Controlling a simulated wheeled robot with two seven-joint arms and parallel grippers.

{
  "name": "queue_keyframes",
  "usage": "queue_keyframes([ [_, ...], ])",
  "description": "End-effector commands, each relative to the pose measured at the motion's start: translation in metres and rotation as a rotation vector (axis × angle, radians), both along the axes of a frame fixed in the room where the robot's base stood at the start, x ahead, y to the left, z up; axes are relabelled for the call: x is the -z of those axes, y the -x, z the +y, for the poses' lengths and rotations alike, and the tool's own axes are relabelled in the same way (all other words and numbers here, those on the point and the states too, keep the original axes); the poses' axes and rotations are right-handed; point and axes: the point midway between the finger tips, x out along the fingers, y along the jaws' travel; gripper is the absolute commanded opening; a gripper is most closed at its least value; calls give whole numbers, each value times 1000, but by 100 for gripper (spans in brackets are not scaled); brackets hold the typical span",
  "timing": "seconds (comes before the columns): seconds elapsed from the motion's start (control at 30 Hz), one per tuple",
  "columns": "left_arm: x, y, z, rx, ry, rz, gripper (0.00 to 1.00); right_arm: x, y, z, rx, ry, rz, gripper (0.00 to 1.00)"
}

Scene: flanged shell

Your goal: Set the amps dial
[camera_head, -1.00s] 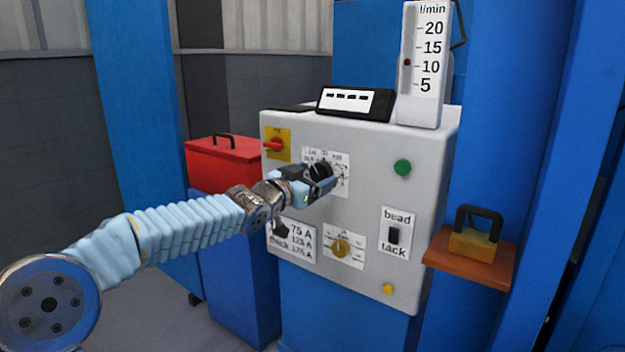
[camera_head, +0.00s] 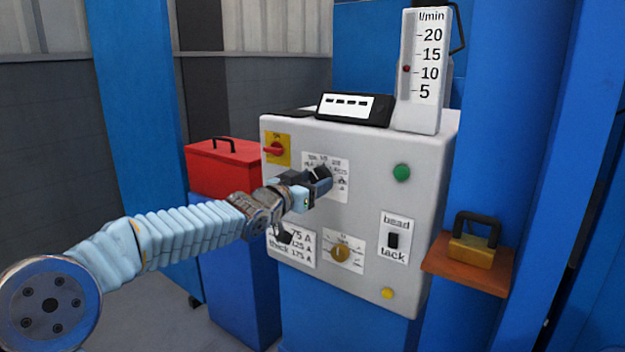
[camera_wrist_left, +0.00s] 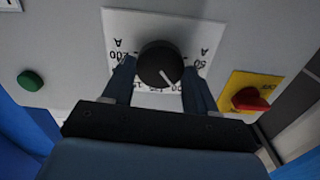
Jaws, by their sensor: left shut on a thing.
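The amps dial is a black round knob (camera_wrist_left: 160,65) with a white pointer line, on a white scale plate (camera_wrist_left: 190,32) marked with numbers and the letter A. In the wrist view the picture is turned over, and the pointer line sits at the knob's lower right. My left gripper (camera_wrist_left: 158,84) has one finger on each side of the knob and is shut on it. In the head view my left gripper (camera_head: 318,182) covers most of the knob and part of the scale plate (camera_head: 340,170). My right gripper is not in view.
The grey panel also carries a red switch on yellow (camera_head: 276,149), a green button (camera_head: 401,172), a yellow dial (camera_head: 341,250), a bead/tack switch (camera_head: 393,240) and a yellow button (camera_head: 387,293). A flow meter (camera_head: 421,70) and black display (camera_head: 353,108) stand on top. A padlock (camera_head: 474,243) sits on a shelf.

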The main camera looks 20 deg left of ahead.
Motion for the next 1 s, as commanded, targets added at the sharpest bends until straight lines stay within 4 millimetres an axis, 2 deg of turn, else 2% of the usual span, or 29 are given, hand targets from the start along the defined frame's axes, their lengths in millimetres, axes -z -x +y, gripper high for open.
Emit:
queue_keyframes([
  [0.1,-4,0,0,0,75,29,27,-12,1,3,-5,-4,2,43],
  [0.4,-2,0,0,0,283,106,27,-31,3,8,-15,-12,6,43],
  [0.7,-1,0,1,-1,428,156,27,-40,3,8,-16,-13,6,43],
  [1.0,0,0,1,0,476,174,27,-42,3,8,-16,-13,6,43],
])
